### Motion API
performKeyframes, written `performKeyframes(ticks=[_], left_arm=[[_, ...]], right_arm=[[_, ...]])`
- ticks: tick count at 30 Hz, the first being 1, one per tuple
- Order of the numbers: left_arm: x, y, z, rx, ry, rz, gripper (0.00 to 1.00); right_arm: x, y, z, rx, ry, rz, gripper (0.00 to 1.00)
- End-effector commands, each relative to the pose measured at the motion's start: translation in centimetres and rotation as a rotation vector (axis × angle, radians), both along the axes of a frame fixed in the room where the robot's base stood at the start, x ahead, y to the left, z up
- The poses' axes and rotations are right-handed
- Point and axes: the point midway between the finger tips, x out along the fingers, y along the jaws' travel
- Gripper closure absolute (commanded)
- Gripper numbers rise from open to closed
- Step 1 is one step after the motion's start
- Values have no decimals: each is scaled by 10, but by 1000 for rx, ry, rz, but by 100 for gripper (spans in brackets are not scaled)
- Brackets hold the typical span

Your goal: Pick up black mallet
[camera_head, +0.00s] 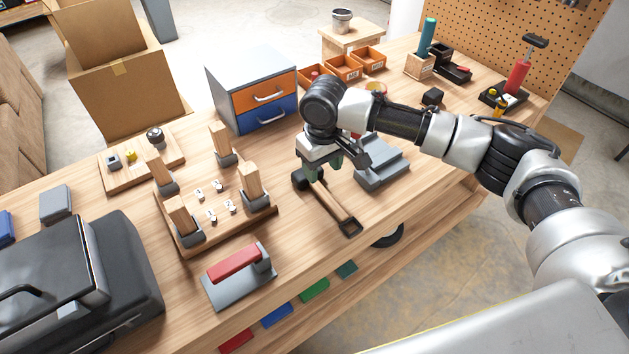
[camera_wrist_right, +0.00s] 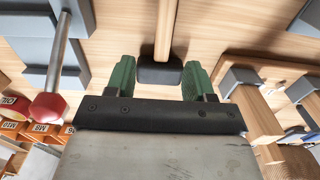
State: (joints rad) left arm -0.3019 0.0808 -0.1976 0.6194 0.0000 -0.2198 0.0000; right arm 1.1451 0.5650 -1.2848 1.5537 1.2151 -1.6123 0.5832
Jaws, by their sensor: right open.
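The black mallet lies on the wooden workbench near the middle of the head view, with its dark head (camera_head: 301,179) beside my gripper and its wooden handle (camera_head: 333,205) running toward the bench's front edge. My right gripper (camera_head: 321,168) points down just over the mallet's head end and partly hides it. In the right wrist view, the mallet head (camera_wrist_right: 160,73) shows between the two green fingers of my right gripper (camera_wrist_right: 158,80), with a visible gap on both sides. The gripper is open and empty. My left gripper is not in view.
A grey stepped block (camera_head: 384,168) stands close right of the gripper; a rod with a red end (camera_wrist_right: 47,106) shows by it in the wrist view. Left is a wooden board with upright handles (camera_head: 222,222). A drawer unit (camera_head: 238,75) stands behind; a red-handled trowel (camera_head: 240,285) lies front left.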

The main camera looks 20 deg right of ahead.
Motion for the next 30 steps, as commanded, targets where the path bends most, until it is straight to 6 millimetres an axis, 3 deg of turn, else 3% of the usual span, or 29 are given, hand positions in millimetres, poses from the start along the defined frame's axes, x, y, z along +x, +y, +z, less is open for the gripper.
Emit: performKeyframes(ticks=[5,16,25,26,30], left_arm=[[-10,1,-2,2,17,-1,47],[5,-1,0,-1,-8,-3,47],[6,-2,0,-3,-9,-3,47],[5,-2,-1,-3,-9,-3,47],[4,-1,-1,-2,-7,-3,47]], right_arm=[[0,0,-17,-1,-1,0,47],[-1,5,-64,-1,-1,1,47],[-1,5,-70,1,-3,2,47],[-1,5,-70,1,-3,2,48],[-1,5,-69,1,-3,2,70]])
